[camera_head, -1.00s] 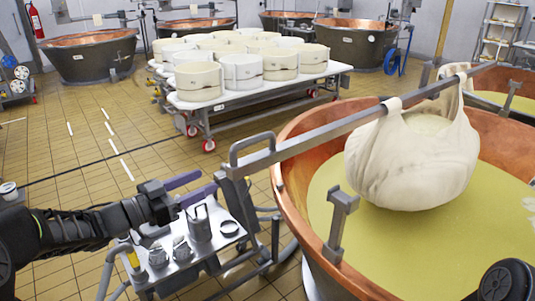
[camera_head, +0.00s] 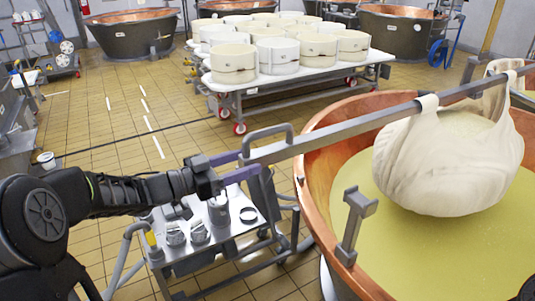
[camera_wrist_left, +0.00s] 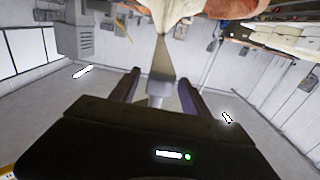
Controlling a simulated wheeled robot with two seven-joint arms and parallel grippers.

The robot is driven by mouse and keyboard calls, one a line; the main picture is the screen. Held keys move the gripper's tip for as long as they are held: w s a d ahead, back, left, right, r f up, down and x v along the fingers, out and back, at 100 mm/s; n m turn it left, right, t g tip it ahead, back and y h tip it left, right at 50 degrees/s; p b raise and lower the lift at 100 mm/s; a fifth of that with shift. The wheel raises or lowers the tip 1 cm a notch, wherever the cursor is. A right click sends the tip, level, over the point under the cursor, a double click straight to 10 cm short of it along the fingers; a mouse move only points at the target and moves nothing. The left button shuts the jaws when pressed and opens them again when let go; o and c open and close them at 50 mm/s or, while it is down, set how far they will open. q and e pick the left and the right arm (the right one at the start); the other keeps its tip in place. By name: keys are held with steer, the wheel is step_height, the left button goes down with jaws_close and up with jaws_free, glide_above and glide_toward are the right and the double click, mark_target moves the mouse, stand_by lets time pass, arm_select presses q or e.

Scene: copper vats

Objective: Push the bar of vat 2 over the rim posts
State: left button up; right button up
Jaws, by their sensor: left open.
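The metal bar (camera_head: 355,128) of the near copper vat (camera_head: 318,150) slants across it above the liquid, with a white cloth bag (camera_head: 448,165) hanging from it. My left gripper (camera_head: 246,165) is open at the bar's near end. In the left wrist view the bar (camera_wrist_left: 160,75) lies between its spread fingers (camera_wrist_left: 158,88); contact cannot be told. My right gripper does not show.
A metal cart (camera_head: 205,250) with cans stands under my left forearm, beside the vat. A wheeled table (camera_head: 300,88) with several white moulds stands behind. Other copper vats (camera_head: 130,35) line the back.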

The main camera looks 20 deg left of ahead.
mark_target(267, 155)
arm_select(q)
steer(key=p+x, duration=0.1)
steer(key=x, duration=0.5)
steer(key=shift+w+d, duration=0.15)
steer(key=shift+w, duration=0.1)
steer(key=shift+c, duration=0.5)
jaws_close()
stand_by(0.7)
